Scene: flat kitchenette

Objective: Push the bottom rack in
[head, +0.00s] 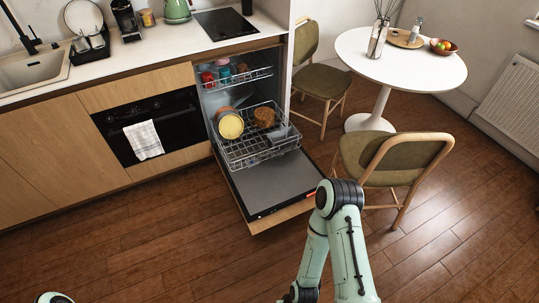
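The dishwasher's bottom rack (250,152) is a wire rack that stands pulled out over the inner end of the lowered door (268,183). It holds a yellow round dish (230,126), a brown dish (264,117) and a small basket at its right side. The top rack (240,80) sits inside the dishwasher and holds several coloured cups. My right arm reaches into the lower middle of the head view, in front of the door, but its gripper is not visible. Only a small piece of my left arm shows at the bottom left corner, without its gripper.
The door lies open, its outer edge low over the wooden floor. An oven (150,125) with a white towel (144,140) is left of the dishwasher. Two chairs (378,160) and a round white table (400,60) stand to the right. The floor at front left is clear.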

